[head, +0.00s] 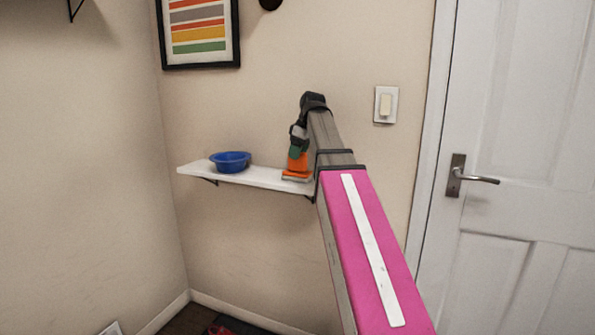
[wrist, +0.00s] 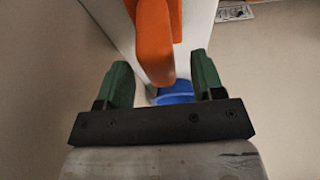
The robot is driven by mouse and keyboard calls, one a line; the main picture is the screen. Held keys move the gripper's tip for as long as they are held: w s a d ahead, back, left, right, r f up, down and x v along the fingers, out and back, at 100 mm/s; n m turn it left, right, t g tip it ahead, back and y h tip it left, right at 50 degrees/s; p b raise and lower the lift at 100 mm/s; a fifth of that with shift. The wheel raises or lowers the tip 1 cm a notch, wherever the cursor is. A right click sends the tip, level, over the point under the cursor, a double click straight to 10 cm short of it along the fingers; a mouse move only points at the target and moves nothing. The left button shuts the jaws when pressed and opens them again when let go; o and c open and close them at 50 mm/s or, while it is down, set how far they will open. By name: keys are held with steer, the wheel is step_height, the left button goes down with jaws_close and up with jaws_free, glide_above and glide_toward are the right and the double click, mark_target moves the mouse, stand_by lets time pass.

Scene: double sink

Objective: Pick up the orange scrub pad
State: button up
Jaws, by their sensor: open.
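The orange scrub pad (head: 296,173) sits at the right end of a white wall shelf, with a flat base and an upright orange part above it. My gripper (head: 296,152), with green fingertips, is right over that upright part in the head view. In the wrist view the pad's rounded orange part (wrist: 154,42) reaches between the two green fingers of my open gripper (wrist: 161,82). Gaps show on both sides, and neither finger appears to touch it. The far side of the pad is hidden.
The white shelf (head: 262,178) also holds a blue bowl (head: 231,161) toward its left, with bare shelf between bowl and pad. The bowl shows partly in the wrist view (wrist: 177,91). A light switch (head: 386,105) and a white door (head: 520,150) are at the right.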

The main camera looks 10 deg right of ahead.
steer(key=shift+x, duration=1.4)
steer(key=c, duration=1)
steer(key=shift+r, duration=0.1)
steer(key=shift+c, duration=0.2)
steer(key=shift+r, duration=0.15)
steer(key=shift+r, duration=0.55)
step_height(320, 180, up, 3)
steer(key=shift+w+f, duration=0.1)
steer(key=a+r, duration=0.6)
steer(key=a, duration=0.5)
steer(key=shift+a+r, duration=0.35)
steer(key=shift+r, duration=0.05)
